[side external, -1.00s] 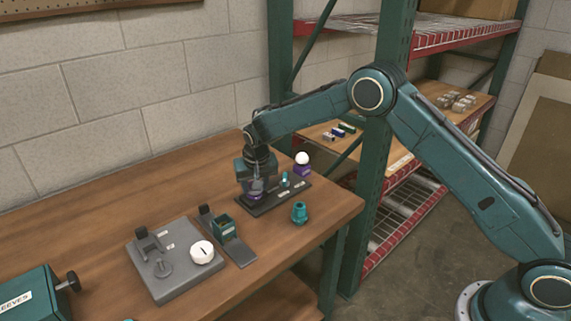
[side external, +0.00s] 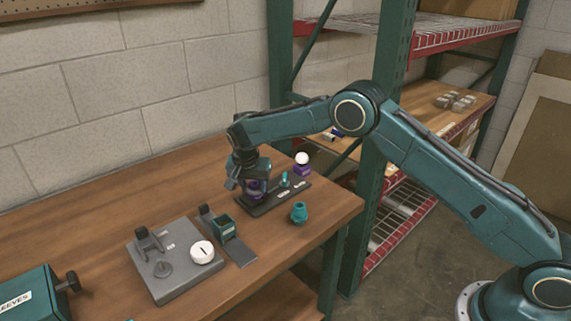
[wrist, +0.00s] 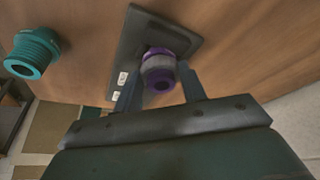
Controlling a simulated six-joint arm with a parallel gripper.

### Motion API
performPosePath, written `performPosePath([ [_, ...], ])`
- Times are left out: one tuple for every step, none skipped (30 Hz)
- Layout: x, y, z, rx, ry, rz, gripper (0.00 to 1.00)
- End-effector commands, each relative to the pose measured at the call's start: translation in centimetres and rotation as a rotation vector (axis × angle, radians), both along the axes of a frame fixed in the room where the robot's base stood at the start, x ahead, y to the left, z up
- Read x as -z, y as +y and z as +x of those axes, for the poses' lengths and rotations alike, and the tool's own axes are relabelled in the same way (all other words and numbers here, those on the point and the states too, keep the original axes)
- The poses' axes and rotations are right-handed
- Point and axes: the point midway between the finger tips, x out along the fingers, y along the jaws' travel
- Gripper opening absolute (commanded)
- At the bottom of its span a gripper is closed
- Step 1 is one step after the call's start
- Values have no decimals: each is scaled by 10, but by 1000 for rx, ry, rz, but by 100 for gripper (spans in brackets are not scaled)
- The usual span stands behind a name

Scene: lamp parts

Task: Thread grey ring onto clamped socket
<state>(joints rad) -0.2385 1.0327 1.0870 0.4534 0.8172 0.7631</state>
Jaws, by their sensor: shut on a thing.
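A purple socket (wrist: 161,83) stands on a dark fixture plate (wrist: 178,28), with a grey ring (wrist: 158,63) around its body. In the side view the purple socket (side external: 256,188) is partly hidden by my gripper (side external: 252,190). In the wrist view my gripper (wrist: 160,88) has one finger on each side of the socket and ring, shut on the grey ring as far as I can see. Exact finger contact is hard to make out. How far the ring is threaded cannot be told.
A teal threaded part (side external: 299,212) stands on the table beside the fixture plate. A small teal post (side external: 284,180) and a white ball on a purple block (side external: 302,170) are to the right.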

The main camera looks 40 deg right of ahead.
Motion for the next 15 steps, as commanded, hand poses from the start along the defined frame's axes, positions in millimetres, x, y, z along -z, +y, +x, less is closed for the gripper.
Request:
performPosePath([
  [7, 2, -1, 42, 10, 0, 10],
  [7, 2, -1, 73, 9, -1, 10],
  [7, 2, 0, 104, 9, -1, 10],
  [7, 2, 0, 130, 9, -2, 10],
  [7, 2, 0, 154, 10, -1, 10],
  [7, 3, 0, 190, 8, 0, 10],
  [7, 3, 1, 207, 10, -2, 10],
  [7, 2, 1, 225, 8, -2, 10],
  [7, 3, 1, 247, 9, -2, 10],
  [7, 3, 1, 261, 8, -2, 10],
  [7, 3, 1, 273, 8, -2, 10],
  [7, 3, 1, 284, 9, -1, 10],
  [7, 3, 1, 290, 10, -2, 10],
  [7, 3, 1, 295, 11, -1, 10],
  [7, 3, 1, 298, 11, -1, 10],
])
